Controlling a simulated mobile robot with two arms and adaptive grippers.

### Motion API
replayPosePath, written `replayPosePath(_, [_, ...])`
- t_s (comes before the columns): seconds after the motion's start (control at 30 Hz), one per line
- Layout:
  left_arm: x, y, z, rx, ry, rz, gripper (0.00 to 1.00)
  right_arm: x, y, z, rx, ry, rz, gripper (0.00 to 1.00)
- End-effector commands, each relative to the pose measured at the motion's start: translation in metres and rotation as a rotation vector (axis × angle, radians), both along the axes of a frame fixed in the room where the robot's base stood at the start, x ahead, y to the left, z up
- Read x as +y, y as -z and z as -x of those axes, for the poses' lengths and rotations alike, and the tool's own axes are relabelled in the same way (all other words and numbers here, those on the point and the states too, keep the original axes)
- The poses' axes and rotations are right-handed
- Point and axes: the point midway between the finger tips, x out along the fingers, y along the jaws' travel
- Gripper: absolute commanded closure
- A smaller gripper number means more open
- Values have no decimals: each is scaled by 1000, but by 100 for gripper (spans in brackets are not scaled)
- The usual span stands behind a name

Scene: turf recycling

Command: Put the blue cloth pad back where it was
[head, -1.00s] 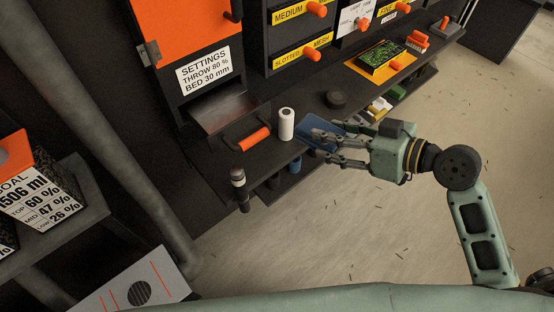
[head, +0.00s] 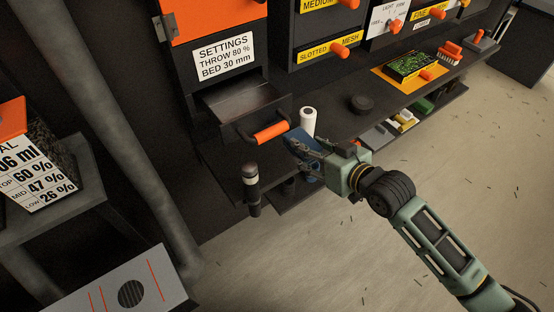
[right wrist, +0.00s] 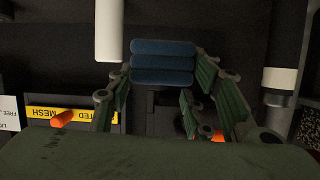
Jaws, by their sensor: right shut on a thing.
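The blue cloth pad (head: 299,143) is in my right gripper (head: 306,152), at the front edge of the dark counter. In the head view it is just below and left of the white cylinder, and the fingers partly cover it. In the right wrist view the pad (right wrist: 162,62) shows as a ribbed blue block between the finger ends of my right gripper (right wrist: 165,80). The gripper is shut on it. I cannot tell whether the pad touches the counter. My left gripper is not in view.
The white cylinder (head: 308,121) stands close behind the pad. An orange handle (head: 271,131) is to its left, and a dark bottle with a pale band (head: 251,183) is at the counter's left front. A black disc (head: 361,103) lies to the right, with bare counter around it.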

Motion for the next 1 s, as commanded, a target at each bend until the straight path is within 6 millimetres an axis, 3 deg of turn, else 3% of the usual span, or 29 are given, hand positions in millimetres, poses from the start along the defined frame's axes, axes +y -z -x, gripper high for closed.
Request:
replayPosePath(0.2, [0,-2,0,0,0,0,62,46,29,-27,2,-1,-5,100])
replayPosePath(0.4, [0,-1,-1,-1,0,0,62,73,49,-45,0,0,-3,100])
replayPosePath(0.57, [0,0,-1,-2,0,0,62,80,58,-48,2,-1,-1,100])
replayPosePath(0.8, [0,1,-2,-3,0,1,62,80,91,-48,1,-1,0,100])
replayPosePath(1.0, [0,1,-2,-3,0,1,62,80,95,-48,-1,-1,-1,100])
